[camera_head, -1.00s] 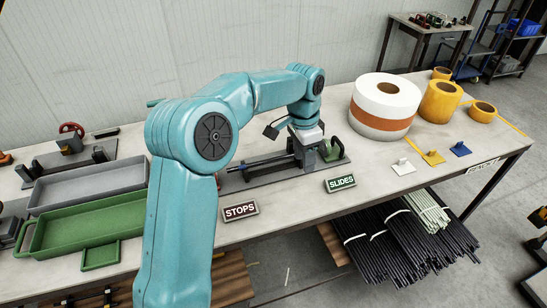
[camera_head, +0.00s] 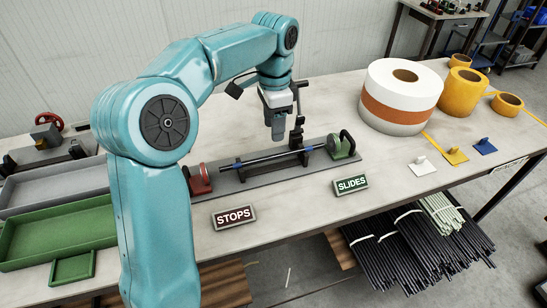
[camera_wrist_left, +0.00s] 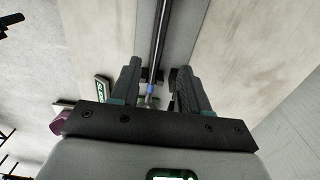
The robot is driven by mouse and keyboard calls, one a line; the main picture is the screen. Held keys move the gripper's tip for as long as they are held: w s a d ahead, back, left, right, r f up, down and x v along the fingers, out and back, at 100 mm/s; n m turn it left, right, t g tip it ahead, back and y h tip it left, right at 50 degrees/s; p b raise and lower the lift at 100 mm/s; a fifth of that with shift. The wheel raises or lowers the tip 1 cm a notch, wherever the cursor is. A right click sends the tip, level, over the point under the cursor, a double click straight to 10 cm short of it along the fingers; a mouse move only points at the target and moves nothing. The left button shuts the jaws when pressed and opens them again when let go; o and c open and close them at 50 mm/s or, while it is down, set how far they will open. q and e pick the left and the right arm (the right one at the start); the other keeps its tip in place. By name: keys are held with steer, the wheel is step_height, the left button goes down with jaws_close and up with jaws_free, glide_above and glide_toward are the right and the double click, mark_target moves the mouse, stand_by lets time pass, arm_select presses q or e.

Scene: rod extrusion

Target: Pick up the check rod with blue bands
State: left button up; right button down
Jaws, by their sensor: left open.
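The check rod (camera_head: 265,156) is a thin dark rod with blue bands near its ends. It lies across black supports on a grey base plate, between a red end piece (camera_head: 200,180) and a green end piece (camera_head: 342,146). My left gripper (camera_head: 279,136) is above the rod, right of its middle, pointing down. In the left wrist view the rod (camera_wrist_left: 160,45) runs down between the two spread fingers (camera_wrist_left: 157,88), with a blue band near them. The gripper is open and holds nothing. My right gripper is out of view.
Grey (camera_head: 55,187) and green (camera_head: 60,232) trays lie at left. A large white and orange roll (camera_head: 402,97) stands at right, with yellow rolls beyond.

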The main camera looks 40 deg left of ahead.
mark_target(274, 155)
arm_select(q)
step_height(274, 155, down, 2)
steer(key=shift+w+f, duration=0.1)
steer(key=shift+w, duration=0.05)
steer(key=shift+d+f, duration=0.15)
steer(key=shift+f, duration=0.2)
steer(key=shift+s+d+f, duration=0.1)
steer(key=shift+s+d, duration=0.05)
steer(key=shift+s, duration=0.05)
steer(key=shift+s+f, duration=0.15)
steer(key=shift+f, duration=0.15)
steer(key=f, duration=0.4)
steer(key=shift+a+f, duration=0.1)
steer(key=shift+a, duration=0.1)
steer(key=shift+f, duration=0.25)
steer(key=c, duration=0.7)
jaws_close()
